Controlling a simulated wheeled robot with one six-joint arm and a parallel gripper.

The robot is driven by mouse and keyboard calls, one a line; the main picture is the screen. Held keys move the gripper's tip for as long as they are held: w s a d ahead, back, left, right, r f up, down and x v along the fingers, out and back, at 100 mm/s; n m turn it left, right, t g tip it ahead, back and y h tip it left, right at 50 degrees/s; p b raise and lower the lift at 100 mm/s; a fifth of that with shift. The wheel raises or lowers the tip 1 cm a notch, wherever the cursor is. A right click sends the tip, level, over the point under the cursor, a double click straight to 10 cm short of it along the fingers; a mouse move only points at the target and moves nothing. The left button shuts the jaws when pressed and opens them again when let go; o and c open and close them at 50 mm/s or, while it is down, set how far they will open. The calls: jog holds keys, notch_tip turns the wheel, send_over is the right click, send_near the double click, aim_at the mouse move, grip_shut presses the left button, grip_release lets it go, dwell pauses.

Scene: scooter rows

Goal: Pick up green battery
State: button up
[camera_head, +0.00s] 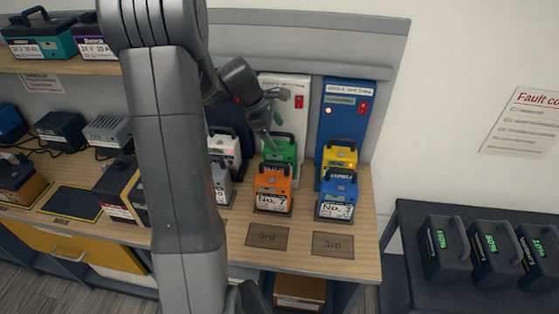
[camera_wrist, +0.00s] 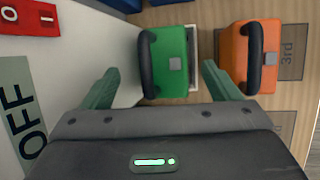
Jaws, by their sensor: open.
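The green battery (camera_head: 281,150) stands upright on the wooden bench, behind the orange battery (camera_head: 273,185) and in front of a white charger panel. It has a black handle. In the wrist view the green battery (camera_wrist: 175,62) lies between the lines of my two fingers, just beyond the tips, with its handle to the left. My gripper (camera_head: 273,112) is open and empty, above the green battery and close to the white panel. In the wrist view my gripper (camera_wrist: 160,78) shows one green finger on each side. I cannot tell whether a finger touches it.
A yellow battery (camera_head: 340,156) and a blue battery (camera_head: 338,190) stand to the right. A white battery (camera_head: 223,150) stands to the left, partly behind my arm. Two marked spots at the bench front (camera_head: 267,237) are empty. Dark batteries (camera_head: 444,250) stand on a side table.

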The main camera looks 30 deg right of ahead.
aim_at(284, 146)
jog(key=x, duration=0.5)
jog(key=shift+s+a+f+p, duration=0.15)
jog(key=shift+s+f+p, duration=0.15)
jog(key=shift+p, duration=0.1)
jog(key=shift+r, duration=0.1)
grip_shut()
jog(key=shift+r, duration=0.1)
